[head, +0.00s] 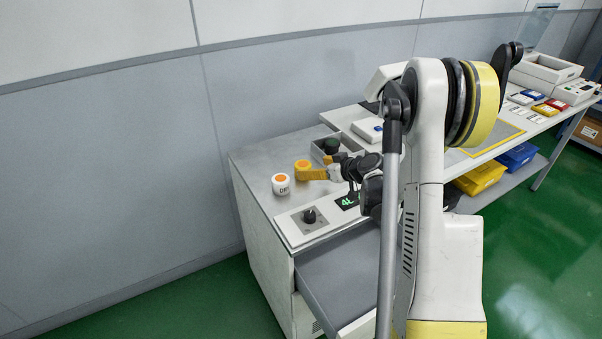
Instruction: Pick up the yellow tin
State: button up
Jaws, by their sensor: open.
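The yellow tin (303,163), a short round tin with an orange top, stands on the grey top of the cabinet (253,161). My gripper (313,168) reaches in from the right, low over the cabinet top, with its yellow fingers open. One finger passes in front of the tin and hides its lower part. The other finger shows to the right of the tin. I cannot tell whether either finger touches it.
A white tin (281,185) with an orange top and dark lettering stands close by, in front and left. A grey open box (351,146) with a dark green item stands behind. A control panel (293,228) with a black knob lies in front, above an open drawer (345,262).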

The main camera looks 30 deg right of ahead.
aim_at(305, 165)
jog(key=b+x, duration=0.1)
jog(key=x, duration=0.4)
jog(key=b+x, duration=0.1)
jog(key=x, duration=0.1)
jog(key=shift+w+d+f+b, duration=0.1)
jog(key=shift+w+d+b, duration=0.1)
jog(key=shift+w+b, duration=0.2)
jog(key=c, duration=1.3)
